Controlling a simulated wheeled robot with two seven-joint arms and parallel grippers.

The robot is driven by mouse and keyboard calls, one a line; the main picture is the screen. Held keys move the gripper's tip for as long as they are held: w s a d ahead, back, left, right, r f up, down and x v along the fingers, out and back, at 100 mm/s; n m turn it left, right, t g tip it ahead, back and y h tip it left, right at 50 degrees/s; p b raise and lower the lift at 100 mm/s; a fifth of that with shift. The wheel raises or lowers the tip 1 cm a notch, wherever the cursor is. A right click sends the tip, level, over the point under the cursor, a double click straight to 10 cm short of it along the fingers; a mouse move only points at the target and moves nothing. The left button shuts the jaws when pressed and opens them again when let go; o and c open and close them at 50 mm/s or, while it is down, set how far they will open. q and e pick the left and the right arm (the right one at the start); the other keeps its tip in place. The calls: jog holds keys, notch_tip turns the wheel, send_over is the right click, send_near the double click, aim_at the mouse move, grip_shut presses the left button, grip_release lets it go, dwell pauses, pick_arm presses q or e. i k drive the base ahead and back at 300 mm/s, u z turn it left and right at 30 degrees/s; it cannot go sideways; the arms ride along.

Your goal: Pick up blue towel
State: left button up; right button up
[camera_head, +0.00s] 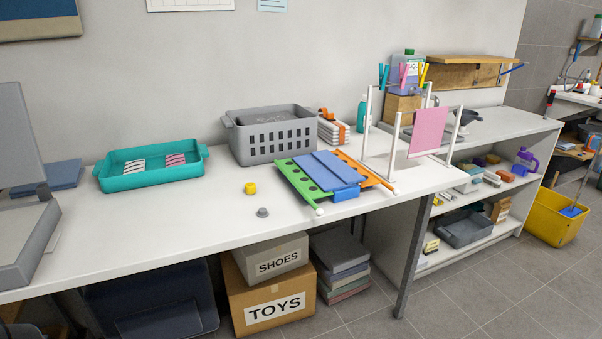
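A blue cloth-like piece (325,172), likely the blue towel, lies across a low rack with a green side (302,182) and an orange side (365,170). A brighter blue part (346,193) sits at its front edge. The rack is on the white table, right of centre. A darker blue folded item (55,177) lies at the table's left, partly hidden by a grey device. Neither of my grippers is in view.
A white frame (395,150) with a pink cloth (429,131) stands right of the rack. A grey basket (272,135) is behind it, and a teal tray (150,172) is left. A yellow cap (250,188) and grey knob (262,212) lie in front. The table's front middle is mostly clear.

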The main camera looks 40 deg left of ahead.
aim_at(329, 171)
jog(key=u, duration=1.5)
